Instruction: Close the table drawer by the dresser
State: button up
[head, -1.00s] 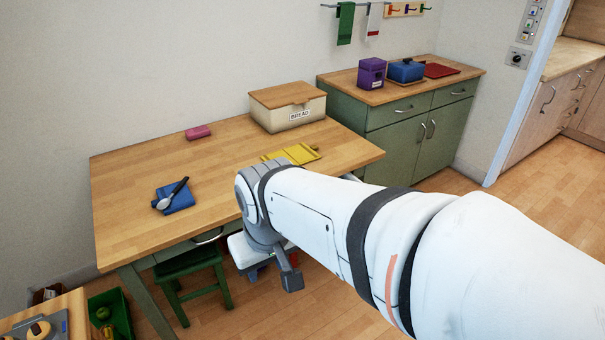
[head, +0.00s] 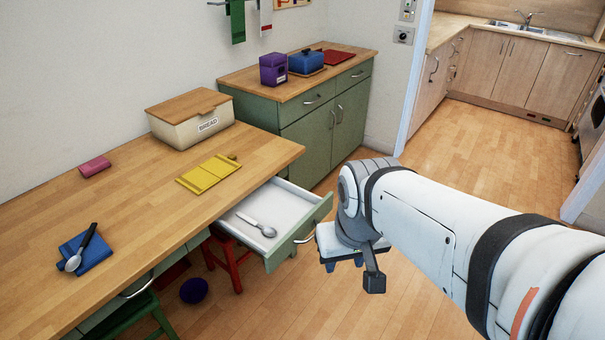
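The table drawer (head: 288,232) by the dresser stands pulled out from the table's front. It has a green front with a metal handle (head: 306,238) and a white inside. A spoon (head: 256,223) lies in it. The table (head: 135,228) has a wooden top. The green dresser (head: 311,122) stands behind the table's right end. My gripper's fingers are hidden or too unclear to make out below the wrist.
A bread box (head: 190,122), a yellow board (head: 208,174), a pink block (head: 95,166) and a blue cloth (head: 85,254) with a spoon lie on the table. A red stool (head: 237,268) and green stool (head: 150,318) stand under it. Floor (head: 480,165) is clear towards the kitchen.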

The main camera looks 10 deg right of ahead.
aim_at(294, 212)
jog(key=i, duration=1)
jog(key=z, duration=0.05)
